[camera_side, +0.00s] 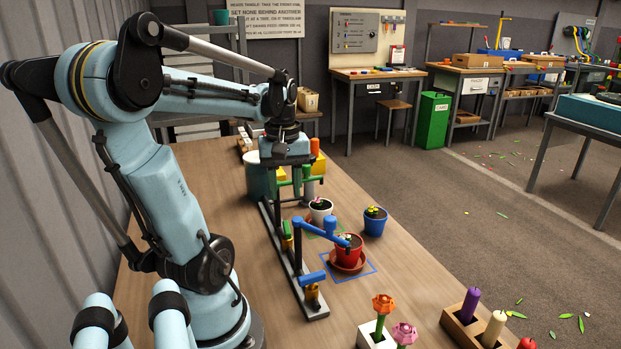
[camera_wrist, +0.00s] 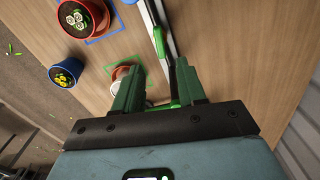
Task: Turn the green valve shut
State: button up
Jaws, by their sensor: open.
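My gripper (camera_side: 295,181) hangs over the pipe rail at the far part of the table, fingers down. In the wrist view the gripper (camera_wrist: 158,84) has two dark green fingers standing apart. A brighter green part, likely of the green valve (camera_wrist: 164,106), shows low between them; whether they touch it I cannot tell. In the side view a green piece (camera_side: 287,229) sits above a brass-coloured body on the rail, partly hidden. A white flowerpot (camera_side: 320,209) stands by a green square outline. The blue valve (camera_side: 312,278) is at the rail's near end.
A blue spout (camera_side: 328,224) reaches over a red pot (camera_side: 349,248) on a saucer inside a blue outline. A blue pot (camera_side: 375,221) stands right of the white one. A candle block (camera_side: 462,332) and flower holder (camera_side: 370,337) are in front.

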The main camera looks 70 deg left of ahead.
aim_at(287, 227)
jog(key=shift+f, duration=4.5)
grip_shut()
